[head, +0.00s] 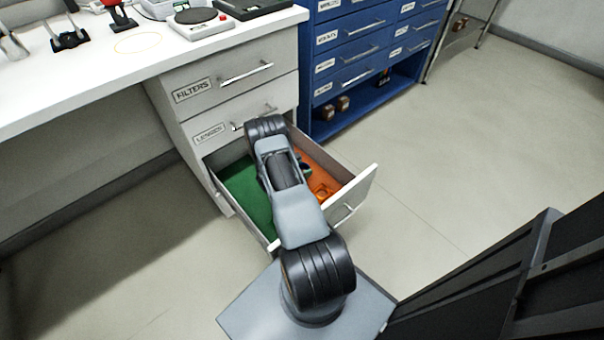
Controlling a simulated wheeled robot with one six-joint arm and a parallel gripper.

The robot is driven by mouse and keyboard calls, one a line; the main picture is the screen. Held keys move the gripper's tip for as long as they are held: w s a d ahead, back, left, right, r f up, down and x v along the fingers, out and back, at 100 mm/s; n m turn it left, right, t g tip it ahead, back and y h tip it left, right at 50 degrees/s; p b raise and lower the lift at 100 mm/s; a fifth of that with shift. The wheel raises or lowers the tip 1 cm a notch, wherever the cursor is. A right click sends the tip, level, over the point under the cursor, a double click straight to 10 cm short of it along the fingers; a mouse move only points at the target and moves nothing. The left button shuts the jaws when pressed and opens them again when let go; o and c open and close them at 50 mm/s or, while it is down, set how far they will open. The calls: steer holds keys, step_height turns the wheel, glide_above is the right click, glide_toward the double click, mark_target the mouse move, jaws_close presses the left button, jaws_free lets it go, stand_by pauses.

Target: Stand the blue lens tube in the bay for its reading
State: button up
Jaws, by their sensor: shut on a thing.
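I cannot pick out the blue lens tube. A small dark and teal shape (304,166) shows just right of my arm, over the orange part of the drawer; I cannot tell what it is. No bay can be identified for certain. A faint ring mark (137,42) lies on the white bench top.
The drawer floor is green (240,188) on the left and orange (328,183) on the right. The white bench (70,85) holds a scale-like device (196,20) and black holders (68,38). A blue cabinet (345,65) stands behind. The floor to the right is clear.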

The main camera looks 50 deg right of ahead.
steer(key=shift+f, duration=0.85)
steer(key=shift+f+b, duration=0.2)
steer(key=shift+b, duration=0.1)
steer(key=o, duration=1)
steer(key=shift+o, duration=0.2)
steer(key=shift+r, duration=0.15)
